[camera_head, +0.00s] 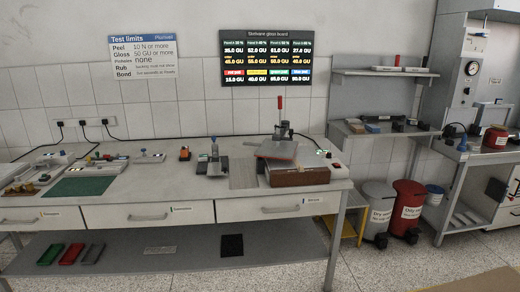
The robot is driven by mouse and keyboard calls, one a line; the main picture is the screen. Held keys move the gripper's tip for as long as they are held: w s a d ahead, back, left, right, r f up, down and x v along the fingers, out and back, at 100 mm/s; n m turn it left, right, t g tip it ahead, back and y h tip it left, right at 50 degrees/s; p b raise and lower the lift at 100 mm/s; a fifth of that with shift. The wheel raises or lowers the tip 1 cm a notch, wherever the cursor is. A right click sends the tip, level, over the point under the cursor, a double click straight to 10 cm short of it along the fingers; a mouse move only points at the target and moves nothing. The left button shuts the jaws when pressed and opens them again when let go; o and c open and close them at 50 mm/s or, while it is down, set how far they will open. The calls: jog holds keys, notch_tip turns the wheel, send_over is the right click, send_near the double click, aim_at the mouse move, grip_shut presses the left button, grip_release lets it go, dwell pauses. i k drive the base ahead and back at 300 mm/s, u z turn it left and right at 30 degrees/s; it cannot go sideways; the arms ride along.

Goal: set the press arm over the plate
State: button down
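A press-like device stands at the right end of the long white bench. It has an upright red handle (279,103) on a dark grey body (283,131). A flat grey plate with a reddish front edge (277,150) sits in front of the body, above a brown block (298,176). At this size I cannot tell which part is the press arm or whether it lies over the plate. My gripper is not in view.
A small grey stand (213,160) and an orange-black item (185,154) are left of the device on the bench (150,185). A green mat (80,186) lies farther left. Grey (378,210) and red (406,208) bins stand right of the bench. Open floor lies front right.

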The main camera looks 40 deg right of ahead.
aim_at(278, 138)
jog(key=u, duration=0.05)
jog(key=i, duration=1)
jog(key=z, duration=0.05)
